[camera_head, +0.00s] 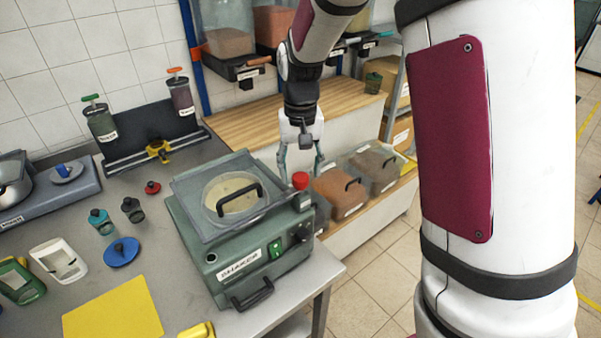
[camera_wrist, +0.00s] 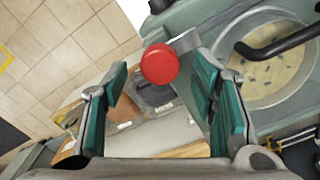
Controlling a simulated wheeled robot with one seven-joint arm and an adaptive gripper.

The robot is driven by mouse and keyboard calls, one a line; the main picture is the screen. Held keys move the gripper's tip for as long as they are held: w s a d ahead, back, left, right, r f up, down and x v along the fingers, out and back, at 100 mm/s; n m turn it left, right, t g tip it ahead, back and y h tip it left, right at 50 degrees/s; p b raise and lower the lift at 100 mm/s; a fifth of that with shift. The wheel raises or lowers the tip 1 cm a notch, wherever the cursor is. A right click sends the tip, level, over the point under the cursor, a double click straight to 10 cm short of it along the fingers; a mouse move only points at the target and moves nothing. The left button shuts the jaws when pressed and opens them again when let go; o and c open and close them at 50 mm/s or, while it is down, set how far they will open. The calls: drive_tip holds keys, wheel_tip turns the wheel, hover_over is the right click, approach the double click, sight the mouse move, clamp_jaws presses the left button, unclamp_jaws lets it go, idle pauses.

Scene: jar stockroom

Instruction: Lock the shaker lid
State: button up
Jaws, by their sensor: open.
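The shaker (camera_head: 238,262) is a grey-green box on the metal table, with a "SHAKER" label and a green switch on its front. Its clear lid (camera_head: 190,183) lies over a round sieve (camera_head: 240,204) and carries a black handle (camera_head: 238,197). A red knob (camera_head: 300,181) stands at the shaker's right side. My gripper (camera_head: 302,166) is open and empty, just behind and above the red knob. In the wrist view the red knob (camera_wrist: 160,64) appears between the open fingers, towards their tips; I cannot tell whether they touch it.
Clear bins (camera_head: 340,189) stand on a low shelf right of the table. A wooden bench (camera_head: 262,122) lies behind. Left of the shaker are small jars (camera_head: 101,221), a blue disc (camera_head: 121,252) and a yellow mat (camera_head: 113,312).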

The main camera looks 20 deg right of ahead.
sight(301, 177)
wheel_tip(301, 177, up, 10)
idle(0.4)
drive_tip(key=s+r+n+t, duration=0.1)
drive_tip(key=s+r+t, duration=0.1)
drive_tip(key=s, duration=1)
drive_tip(key=s+r+n+t, duration=0.1)
drive_tip(key=s+r+t, duration=0.2)
drive_tip(key=s, duration=0.8)
drive_tip(key=shift+s+r+n+t, duration=0.3)
drive_tip(key=shift+s+r, duration=0.1)
drive_tip(key=shift+r, duration=0.45)
